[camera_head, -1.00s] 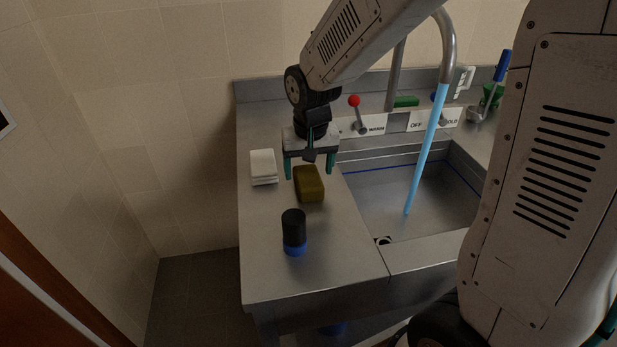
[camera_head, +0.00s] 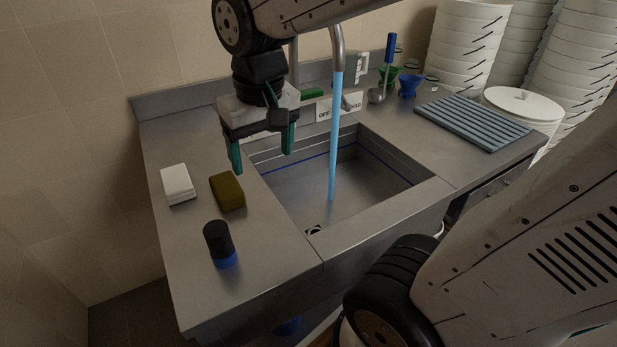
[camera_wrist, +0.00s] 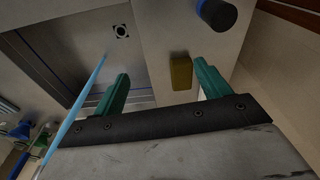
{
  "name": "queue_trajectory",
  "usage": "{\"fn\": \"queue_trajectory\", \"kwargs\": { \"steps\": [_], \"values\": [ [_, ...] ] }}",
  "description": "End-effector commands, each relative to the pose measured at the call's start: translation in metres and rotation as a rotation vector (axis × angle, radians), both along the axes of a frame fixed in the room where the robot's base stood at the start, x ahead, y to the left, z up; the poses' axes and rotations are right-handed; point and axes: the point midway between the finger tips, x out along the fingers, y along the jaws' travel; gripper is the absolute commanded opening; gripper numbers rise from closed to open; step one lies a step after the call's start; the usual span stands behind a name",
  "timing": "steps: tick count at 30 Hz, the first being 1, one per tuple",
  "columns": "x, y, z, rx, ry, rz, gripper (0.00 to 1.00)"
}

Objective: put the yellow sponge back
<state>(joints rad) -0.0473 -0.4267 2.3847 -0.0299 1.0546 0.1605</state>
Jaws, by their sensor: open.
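The yellow sponge (camera_head: 227,191) is a dark yellow block lying on the steel counter left of the sink. In the wrist view the sponge (camera_wrist: 181,73) shows between the two green fingers, nearer the right one. My gripper (camera_head: 262,160) is open and empty, with its fingers pointing down. It hangs above the counter and the sink's left edge, apart from the sponge and farther back than it.
A white block (camera_head: 178,185) and a black and blue cylinder (camera_head: 220,244) stand near the sponge. A blue stream (camera_head: 335,140) runs from the tap into the sink (camera_head: 350,190). A ribbed rack (camera_head: 472,122) and stacked white dishes (camera_head: 465,45) are at the right.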

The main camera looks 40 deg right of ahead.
Motion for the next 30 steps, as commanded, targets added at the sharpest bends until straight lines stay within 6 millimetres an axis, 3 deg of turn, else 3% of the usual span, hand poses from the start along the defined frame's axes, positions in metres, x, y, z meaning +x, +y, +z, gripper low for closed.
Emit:
{"fn": "queue_trajectory", "kwargs": {
  "steps": [1,3,9,14,30],
  "values": [
    [-0.025,-0.003,0.004,0.001,-0.005,0.014,0.76],
    [-0.053,-0.006,0.005,0.002,0.0,0.037,0.76],
    [-0.104,-0.01,0.0,0.004,0.012,0.086,0.76],
    [-0.116,-0.01,-0.002,0.005,0.017,0.098,0.76],
    [-0.115,-0.01,-0.002,0.005,0.016,0.098,0.76]
  ]
}}
